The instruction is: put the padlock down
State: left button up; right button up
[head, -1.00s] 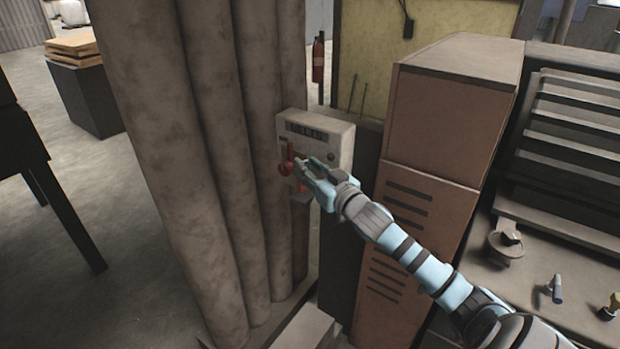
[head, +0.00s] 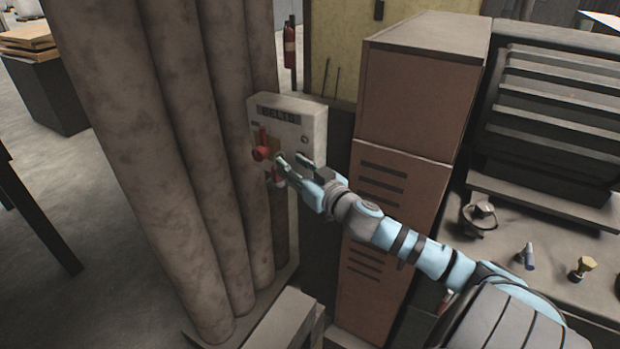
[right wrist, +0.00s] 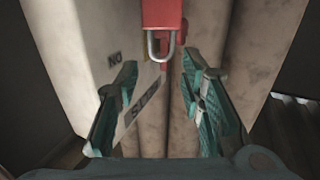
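A red padlock (right wrist: 163,14) with a bare metal shackle shows at the top middle of the right wrist view. In the head view a bit of it shows as a small red patch (head: 278,181) by my fingers, mostly hidden. It is at the front of the grey-white switch box (head: 315,126) marked BELTS, near the red handle (head: 262,153). I cannot tell whether the shackle passes through anything. My right gripper (head: 291,164) is open in front of the box; its fingers (right wrist: 162,85) are apart with nothing between them. My left gripper is not in view.
Thick brown pipes (head: 165,160) stand close left of the box. A brown locker (head: 405,110) is just right of it. A bench (head: 575,235) with small tools lies at the far right. A fire extinguisher (head: 289,45) is behind.

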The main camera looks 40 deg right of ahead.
jog(key=s+a+p, duration=0.1)
jog(key=s+p, duration=0.2)
jog(key=s, duration=0.5)
jog(key=s+f+g+h, duration=0.1)
jog(key=s+f+g, duration=0.3)
jog(key=f, duration=0.9)
jog(key=s+f+g, duration=0.3)
jog(key=s+f, duration=0.3)
jog(key=f, duration=0.7)
jog(key=s+f+g+h, duration=0.1)
jog(key=s+f+g, duration=0.25)
jog(key=f, duration=0.95)
jog(key=s+a+f+g+y, duration=0.1)
jog(key=s+a+f, duration=0.3)
jog(key=s, duration=0.4)
jog(key=s+a+f+n+g+y, duration=0.1)
jog(key=s+a+f+g, duration=0.2)
jog(key=s+a+f, duration=0.2)
jog(key=s+a+f+g+y, duration=0.1)
jog(key=s+a+f, duration=0.4)
jog(key=s, duration=0.6)
jog(key=shift+s+f+n+g, duration=0.35)
jog(key=shift+f+g, duration=0.3)
jog(key=shift+f, duration=0.3)
